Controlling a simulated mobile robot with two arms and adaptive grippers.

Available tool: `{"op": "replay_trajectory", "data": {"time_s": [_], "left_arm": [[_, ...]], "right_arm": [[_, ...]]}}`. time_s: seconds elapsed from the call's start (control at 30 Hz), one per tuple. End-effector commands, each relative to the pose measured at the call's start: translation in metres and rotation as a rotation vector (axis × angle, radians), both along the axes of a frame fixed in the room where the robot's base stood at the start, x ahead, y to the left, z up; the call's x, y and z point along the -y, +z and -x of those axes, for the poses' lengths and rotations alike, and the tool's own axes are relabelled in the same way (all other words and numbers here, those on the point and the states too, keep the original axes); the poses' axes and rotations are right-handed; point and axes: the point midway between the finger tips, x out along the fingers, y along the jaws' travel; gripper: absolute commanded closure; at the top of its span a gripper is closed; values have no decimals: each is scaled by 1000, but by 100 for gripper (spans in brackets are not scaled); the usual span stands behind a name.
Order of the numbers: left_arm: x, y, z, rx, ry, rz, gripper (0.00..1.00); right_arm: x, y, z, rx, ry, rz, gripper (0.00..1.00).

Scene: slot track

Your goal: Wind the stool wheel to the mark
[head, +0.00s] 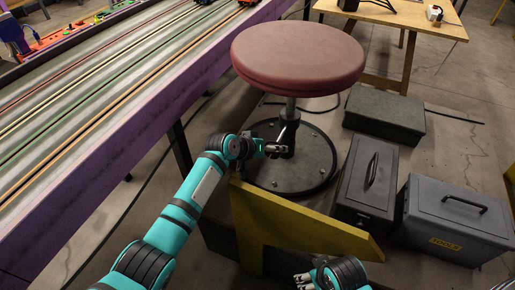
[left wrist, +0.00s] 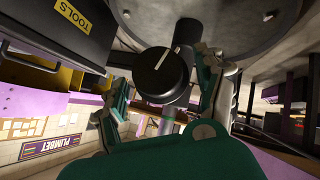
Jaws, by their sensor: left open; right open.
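The stool has a round dark red seat (head: 298,58) on a metal post above a round black base (head: 298,178). The left wrist view shows its wheel as a black round knob (left wrist: 164,76) with one white line, slanting up to the right. My left gripper (head: 273,148) is at the stool's post, below the seat. In the left wrist view its open fingers stand on either side of the knob; whether they touch it I cannot tell. I cannot make out a separate target mark. My right gripper (head: 303,281) is open and empty at the bottom of the head view.
A purple-sided slot track (head: 130,115) runs along the left. A yellow board (head: 305,226) stands in front of the stool. Grey toolboxes (head: 368,180) (head: 455,222) and a dark case (head: 385,114) crowd the right. A wooden table (head: 400,16) is behind.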

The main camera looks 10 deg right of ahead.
Motion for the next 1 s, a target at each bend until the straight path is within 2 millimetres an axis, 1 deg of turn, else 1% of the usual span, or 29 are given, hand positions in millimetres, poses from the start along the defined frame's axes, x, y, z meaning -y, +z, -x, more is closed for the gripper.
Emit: {"op": "replay_trajectory", "data": {"time_s": [0.3, 0.5, 0.7, 1.0], "left_arm": [[-39, 36, 24, 2, 1, 0, 29], [-60, 56, 38, -1, 1, 0, 29], [-68, 65, 43, -2, 0, -1, 29], [-69, 65, 44, -2, 0, -1, 29]], "right_arm": [[0, 0, -1, 1, -1, 0, 29], [0, 0, -1, 1, -2, -1, 29], [0, 0, -1, 1, -2, -1, 29], [0, 0, -1, 1, -2, -1, 29]]}}
